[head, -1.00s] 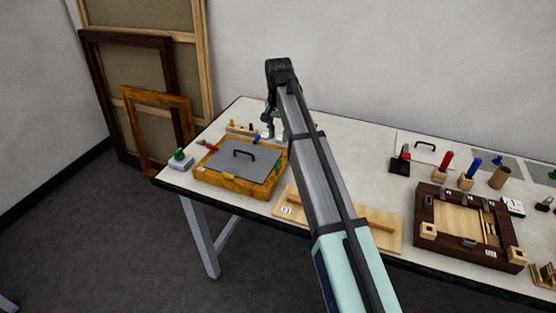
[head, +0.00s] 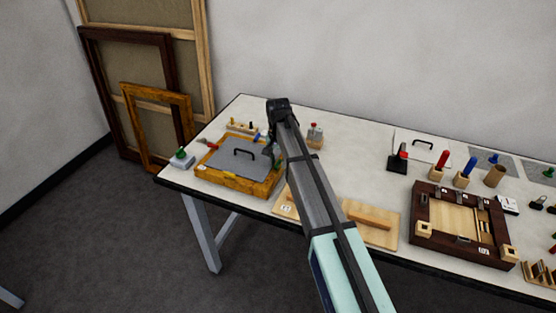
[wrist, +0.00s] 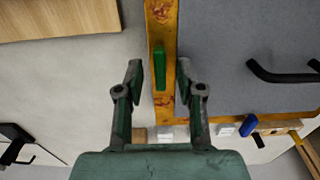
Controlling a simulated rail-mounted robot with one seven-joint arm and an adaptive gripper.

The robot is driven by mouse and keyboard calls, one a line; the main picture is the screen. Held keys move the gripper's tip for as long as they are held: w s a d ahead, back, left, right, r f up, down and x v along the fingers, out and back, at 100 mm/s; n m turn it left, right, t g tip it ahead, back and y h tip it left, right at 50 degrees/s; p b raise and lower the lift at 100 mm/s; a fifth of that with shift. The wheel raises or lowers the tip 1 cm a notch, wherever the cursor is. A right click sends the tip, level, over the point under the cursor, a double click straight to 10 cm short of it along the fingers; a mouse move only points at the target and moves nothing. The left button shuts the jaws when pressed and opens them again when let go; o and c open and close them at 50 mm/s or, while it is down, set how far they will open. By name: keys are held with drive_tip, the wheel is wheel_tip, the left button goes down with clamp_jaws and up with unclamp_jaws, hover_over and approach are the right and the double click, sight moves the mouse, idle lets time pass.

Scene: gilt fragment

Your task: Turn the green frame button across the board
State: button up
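The gilt frame (head: 215,179) lies flat on the table at the left, with a grey board (head: 222,155) inside it. In the wrist view the green frame button (wrist: 160,68) sits on the gilt rail (wrist: 160,20), its long side running along the rail rather than across onto the grey board (wrist: 230,60). My gripper (wrist: 159,75) is open, one finger on each side of the button with gaps visible. The fingers look empty. In the head view my gripper (head: 271,152) is at the frame's right rail, and my arm hides part of that area.
A black handle (head: 244,152) stands up from the grey board. A yellow button (head: 230,175) and a red one (head: 208,144) sit on other rails. A blue piece (wrist: 249,124) is near the frame's corner. A pale wooden board (head: 372,222) lies to the right.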

clamp_jaws()
drive_tip(key=shift+n, duration=0.3)
drive_tip(key=n+b, duration=0.1)
drive_tip(key=n, duration=0.2)
drive_tip(key=shift+n, duration=0.3)
drive_tip(key=n, duration=0.4)
drive_tip(key=shift+b, duration=0.3)
drive_tip(key=n, duration=0.9)
drive_tip(key=shift+n+b, duration=0.3)
drive_tip(key=shift+b, duration=0.1)
